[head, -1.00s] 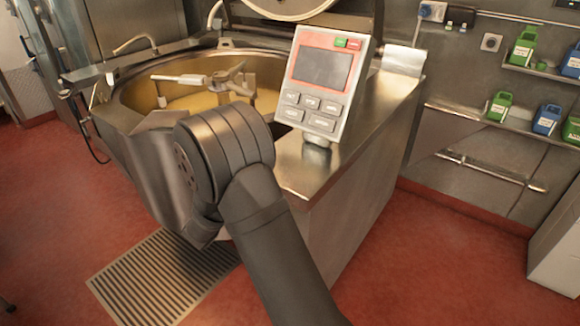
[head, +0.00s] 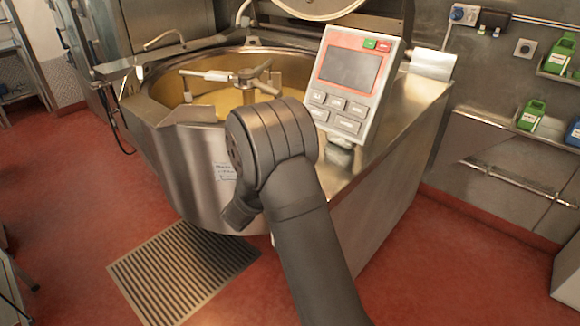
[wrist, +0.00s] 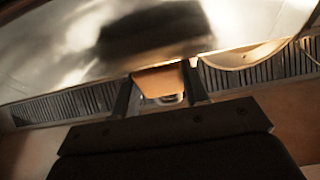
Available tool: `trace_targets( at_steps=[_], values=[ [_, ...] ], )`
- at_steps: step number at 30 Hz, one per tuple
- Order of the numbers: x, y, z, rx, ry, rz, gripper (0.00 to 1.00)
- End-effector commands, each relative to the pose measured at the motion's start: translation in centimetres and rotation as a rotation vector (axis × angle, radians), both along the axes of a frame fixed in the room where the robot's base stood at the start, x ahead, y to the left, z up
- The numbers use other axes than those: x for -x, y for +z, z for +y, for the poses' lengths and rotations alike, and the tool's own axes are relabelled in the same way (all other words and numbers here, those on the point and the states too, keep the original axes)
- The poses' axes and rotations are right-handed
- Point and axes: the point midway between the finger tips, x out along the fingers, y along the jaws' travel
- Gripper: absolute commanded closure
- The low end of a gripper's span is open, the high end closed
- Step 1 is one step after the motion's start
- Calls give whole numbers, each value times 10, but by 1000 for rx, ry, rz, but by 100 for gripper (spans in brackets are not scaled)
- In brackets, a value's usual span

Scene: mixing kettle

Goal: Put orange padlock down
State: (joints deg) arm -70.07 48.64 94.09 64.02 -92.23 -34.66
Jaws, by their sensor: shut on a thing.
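The orange padlock (wrist: 158,80) shows in the wrist view between the two dark fingers of my gripper (wrist: 160,92). My gripper is shut on it. Its grey metal shackle shows at its lower edge, toward the camera. In the head view my own dark arm hides the gripper and the padlock. The wrist view shows a curved shiny steel surface (wrist: 60,60) close beyond the padlock; I cannot tell whether they touch.
The mixing kettle (head: 185,165) stands ahead, with a stirrer inside. A tilted control panel (head: 347,85) stands on the steel counter (head: 400,120) at its right. A floor grate (head: 180,270) lies before the kettle. Red floor (head: 75,195) is open at the left.

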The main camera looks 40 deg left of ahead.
Motion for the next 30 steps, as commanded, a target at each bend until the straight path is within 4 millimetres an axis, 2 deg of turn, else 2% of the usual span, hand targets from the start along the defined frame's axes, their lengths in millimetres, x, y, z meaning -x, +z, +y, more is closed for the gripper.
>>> trace_targets(
  at_steps=[4, 15, 16, 18, 19, 30],
  values=[
    [0, -20, 0, 2, 0, 1, 82],
    [0, -24, 0, 0, 0, 0, 82],
    [0, -23, 0, -1, 0, 0, 53],
    [0, -23, 0, -1, 0, 0, 39],
    [0, -23, 0, -1, 0, 1, 37],
    [3, -21, 1, 1, 2, 1, 37]
  ],
)
